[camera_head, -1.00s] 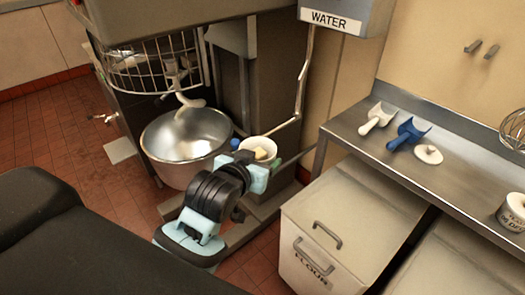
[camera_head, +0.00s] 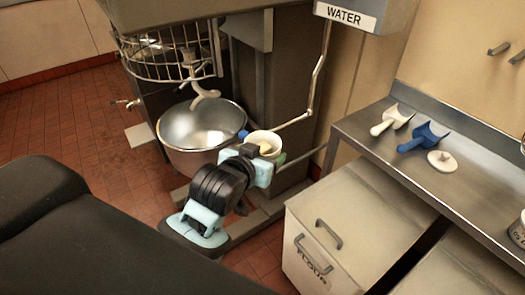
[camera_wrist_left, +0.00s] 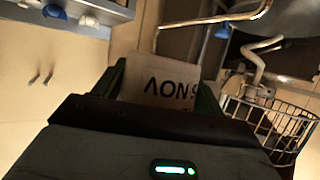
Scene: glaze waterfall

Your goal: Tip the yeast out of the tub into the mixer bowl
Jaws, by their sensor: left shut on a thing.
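The steel mixer bowl (camera_head: 180,160) stands under the dough hook, open at the top and looking empty inside. My left gripper (camera_head: 262,160) is shut on the white tub (camera_head: 263,137), just right of the bowl's rim. The tub looks upright and its mouth is open, with something pale yellowish inside. In the left wrist view the tub (camera_wrist_left: 160,88) sits between the fingers, with dark letters on its side. The fingers hide part of it. My right gripper is not in view.
The wire guard (camera_head: 165,55) and dough hook (camera_head: 203,93) hang above the bowl. A water pipe (camera_head: 318,75) runs down behind the tub. A steel shelf (camera_head: 470,190) at right holds a white scoop (camera_head: 392,120), a blue scoop (camera_head: 423,137) and a round white lid (camera_head: 440,161). A flour bin (camera_head: 350,225) stands below.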

